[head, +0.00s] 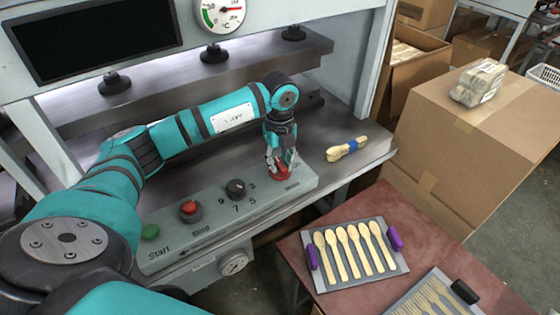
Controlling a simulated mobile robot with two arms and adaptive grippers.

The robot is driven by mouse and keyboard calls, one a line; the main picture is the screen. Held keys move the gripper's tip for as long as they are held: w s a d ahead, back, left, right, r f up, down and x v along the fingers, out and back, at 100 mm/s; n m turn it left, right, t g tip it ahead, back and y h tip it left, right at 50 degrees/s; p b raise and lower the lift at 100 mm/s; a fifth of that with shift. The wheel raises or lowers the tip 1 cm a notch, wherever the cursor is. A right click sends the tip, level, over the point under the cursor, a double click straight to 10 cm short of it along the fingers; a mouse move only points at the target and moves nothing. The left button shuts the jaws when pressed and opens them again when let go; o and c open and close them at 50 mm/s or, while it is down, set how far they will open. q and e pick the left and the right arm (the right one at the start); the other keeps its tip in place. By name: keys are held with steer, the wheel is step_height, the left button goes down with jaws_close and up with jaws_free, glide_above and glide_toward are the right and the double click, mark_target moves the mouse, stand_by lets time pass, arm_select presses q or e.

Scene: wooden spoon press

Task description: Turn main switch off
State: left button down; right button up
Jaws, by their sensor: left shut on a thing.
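The main switch (281,174) is a red knob at the right end of the grey control panel (220,218), above a label that I read only in part. My left gripper (281,168) points down over the main switch and is shut on it. Its fingers hide part of the knob, so I cannot tell which way the switch is turned. My right gripper is not in view.
The panel also has a green start button (150,232), a red stop button (190,209) and a black dial (236,188). A bundle of wooden spoons (346,149) lies right of my gripper. A tray of spoons (374,279) sits on the red-brown table (440,228). A cardboard box (480,150) stands at right.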

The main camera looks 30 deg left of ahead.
mark_target(279, 162)
arm_select(q)
steer(key=shift+r+n, duration=0.1)
steer(key=shift+n, duration=0.6)
steer(key=c, duration=1.2)
jaws_free()
step_height(279, 162, up, 12)
